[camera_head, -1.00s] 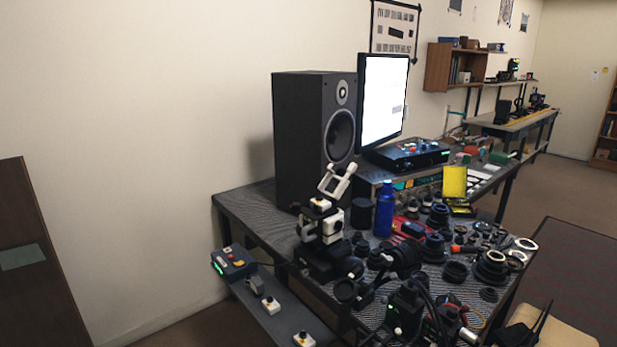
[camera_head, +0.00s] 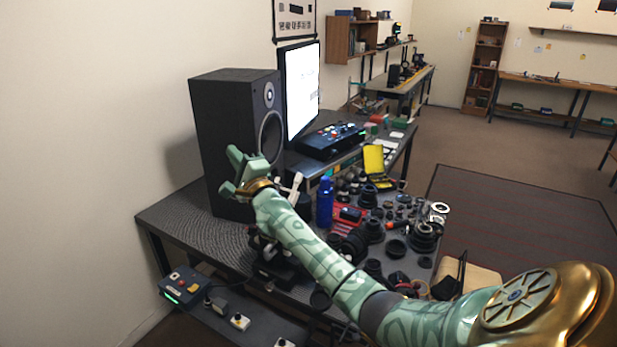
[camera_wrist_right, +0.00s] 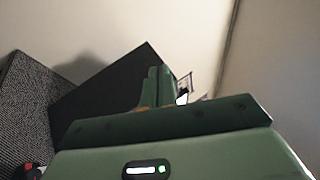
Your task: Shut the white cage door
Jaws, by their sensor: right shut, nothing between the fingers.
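I cannot make out a white cage or its door for certain in either current view. My right gripper (camera_head: 242,170) is green, shut and empty. A white piece (camera_head: 293,186) on top of that device shows just beside my wrist. In the wrist view the green gripper (camera_wrist_right: 157,88) shows against the speaker. My left gripper is not in view.
The tall speaker (camera_head: 222,130) and a monitor (camera_head: 301,90) stand at the back of the bench (camera_head: 180,222). A blue bottle (camera_head: 325,203) and several lens parts crowd its right side. A lower shelf with a control box (camera_head: 186,284) runs along the front. The bench's left end is bare.

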